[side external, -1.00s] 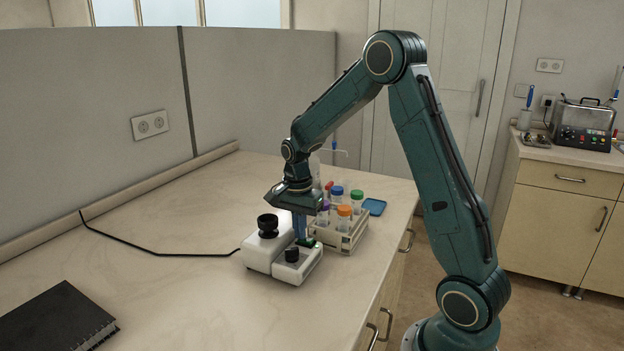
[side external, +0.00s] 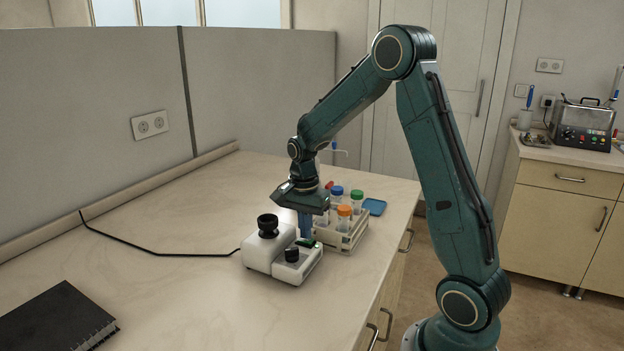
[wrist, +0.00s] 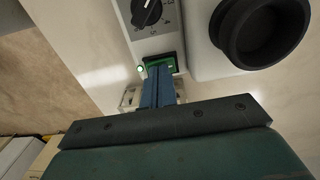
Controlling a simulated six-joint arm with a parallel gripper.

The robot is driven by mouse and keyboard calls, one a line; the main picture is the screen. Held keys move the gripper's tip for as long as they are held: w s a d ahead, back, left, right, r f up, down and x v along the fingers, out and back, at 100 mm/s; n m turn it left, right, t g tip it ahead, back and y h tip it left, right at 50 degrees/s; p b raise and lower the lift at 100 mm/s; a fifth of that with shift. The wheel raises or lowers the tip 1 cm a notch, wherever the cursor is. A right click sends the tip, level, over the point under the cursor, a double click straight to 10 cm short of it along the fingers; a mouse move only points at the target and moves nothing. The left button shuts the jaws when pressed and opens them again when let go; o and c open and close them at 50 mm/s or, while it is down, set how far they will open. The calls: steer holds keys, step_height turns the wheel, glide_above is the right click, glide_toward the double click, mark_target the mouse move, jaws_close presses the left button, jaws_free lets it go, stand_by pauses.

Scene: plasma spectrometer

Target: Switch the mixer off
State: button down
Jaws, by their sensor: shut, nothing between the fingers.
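The mixer (side external: 270,257) is a white device on the bench, with a black cup (side external: 268,224) and a black dial (side external: 292,254). Its green rocker switch (side external: 306,243) also shows in the wrist view (wrist: 176,63), partly covered by my fingers. A small green light (wrist: 141,69) beside the switch is lit. My gripper (side external: 306,237) points down with its blue fingers shut and empty. The fingertips (wrist: 156,70) are at the switch's edge, on the side towards the tube rack. I cannot tell whether they touch it.
A tube rack (side external: 343,240) with coloured caps stands close behind the mixer, near my gripper. A blue dish (side external: 374,206) lies beyond it. A black cable (side external: 150,248) runs left from the mixer. A black notebook (side external: 58,318) lies front left.

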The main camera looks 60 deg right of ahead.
mark_target(298, 240)
steer(key=shift+r, duration=0.1)
step_height(298, 240, up, 14)
steer(key=w, duration=0.2)
steer(key=shift+f, duration=0.2)
stand_by(0.5)
steer(key=s+a+r+n+t, duration=0.3)
steer(key=s+a+r+n, duration=0.2)
steer(key=s+a+n, duration=0.5)
steer(key=s+a+f+n+t, duration=0.1)
steer(key=s+a+n, duration=0.2)
steer(key=s+n, duration=0.1)
steer(key=s+a+f+n+t, duration=0.1)
steer(key=s+a+n+t, duration=0.1)
steer(key=s, duration=0.5)
steer(key=shift+a+f+n, duration=0.2)
steer(key=shift+a+n, duration=0.55)
steer(key=shift+n, duration=0.25)
